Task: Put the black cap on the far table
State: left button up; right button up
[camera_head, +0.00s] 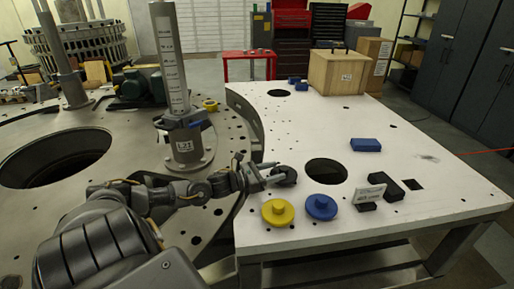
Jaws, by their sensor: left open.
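The black cap (288,174) is a round dark piece at the left part of the pale metal table (300,135), left of the large hole. My left gripper (281,176) reaches in from the left with its fingers open at the cap. The fingers overlap the cap in the picture; I cannot tell whether they touch it. A red table (249,54) stands further back, across the floor. My right gripper is not in view.
A yellow cap (278,212) and a blue cap (321,207) sit near the front edge. Black blocks and a small sign (369,193) stand to their right. A blue block (366,145) and a wooden crate (338,72) are further back. The table's middle is mostly clear.

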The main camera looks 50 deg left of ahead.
pick_arm(q)
jog(key=b+v, duration=0.1)
jog(key=v, duration=0.4)
jog(key=shift+s+f, duration=0.1)
jog(key=shift+s, duration=0.15)
jog(key=shift+s+a, duration=0.35)
jog(key=shift+s, duration=0.3)
jog(key=shift+s+a, duration=0.15)
jog(key=shift+s, duration=0.2)
